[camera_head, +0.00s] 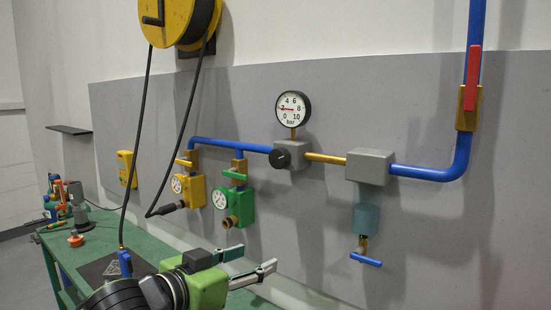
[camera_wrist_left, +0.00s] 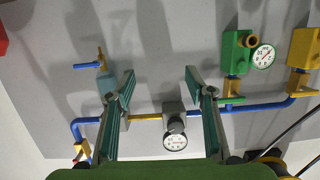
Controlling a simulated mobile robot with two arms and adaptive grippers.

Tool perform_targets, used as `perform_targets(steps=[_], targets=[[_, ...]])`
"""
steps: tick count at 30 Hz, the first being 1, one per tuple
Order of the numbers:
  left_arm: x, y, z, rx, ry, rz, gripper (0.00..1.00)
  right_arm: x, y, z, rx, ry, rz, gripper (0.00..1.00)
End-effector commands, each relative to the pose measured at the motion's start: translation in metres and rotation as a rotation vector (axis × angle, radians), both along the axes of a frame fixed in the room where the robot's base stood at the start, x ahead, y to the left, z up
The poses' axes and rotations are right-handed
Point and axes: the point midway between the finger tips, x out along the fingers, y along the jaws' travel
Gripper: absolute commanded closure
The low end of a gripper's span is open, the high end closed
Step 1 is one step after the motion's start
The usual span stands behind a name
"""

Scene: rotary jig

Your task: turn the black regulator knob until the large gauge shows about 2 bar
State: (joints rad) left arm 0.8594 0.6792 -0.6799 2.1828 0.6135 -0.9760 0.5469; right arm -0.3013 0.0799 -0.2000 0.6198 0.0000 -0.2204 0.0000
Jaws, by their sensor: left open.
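The large gauge (camera_head: 293,108) has a white dial marked in bar; its red needle points left, between the 0 and 4 marks, too small to read exactly. Below it, the black regulator knob (camera_head: 280,158) sits on the left of a grey block (camera_head: 297,154). My left gripper (camera_head: 259,257) is open and empty, below and apart from the knob. In the left wrist view the scene is upside down; the knob (camera_wrist_left: 176,125) and gauge (camera_wrist_left: 175,142) show between the spread fingers (camera_wrist_left: 160,85). My right gripper is not in view.
Green (camera_head: 233,207) and yellow (camera_head: 193,190) units with small gauges hang left of the knob. A bowl (camera_head: 366,218) with a blue-handled drain hangs at right. A red lever (camera_head: 473,78) is on the right pipe. A hose hangs from the yellow reel (camera_head: 178,22). A green bench (camera_head: 85,250) stands at lower left.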

Motion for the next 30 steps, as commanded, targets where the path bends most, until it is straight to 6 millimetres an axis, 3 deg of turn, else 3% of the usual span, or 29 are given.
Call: perform_targets(steps=[1, 6, 12, 15, 20, 30], targets=[[0.005, 0.004, 0.026, -0.007, -0.035, -0.002, 0.51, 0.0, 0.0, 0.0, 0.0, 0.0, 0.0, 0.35], [0.011, 0.013, 0.098, -0.06, -0.106, -0.015, 0.51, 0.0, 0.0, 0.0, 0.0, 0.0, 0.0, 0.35], [0.01, 0.026, 0.157, -0.116, -0.155, -0.017, 0.51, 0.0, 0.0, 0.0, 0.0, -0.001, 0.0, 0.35], [0.008, 0.03, 0.172, -0.133, -0.166, -0.018, 0.51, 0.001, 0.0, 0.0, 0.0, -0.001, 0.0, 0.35], [0.013, 0.026, 0.178, -0.141, -0.167, -0.02, 0.51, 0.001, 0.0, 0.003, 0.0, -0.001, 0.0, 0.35], [0.066, -0.012, 0.18, -0.142, -0.165, -0.02, 0.51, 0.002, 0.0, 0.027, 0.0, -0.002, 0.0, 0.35]])
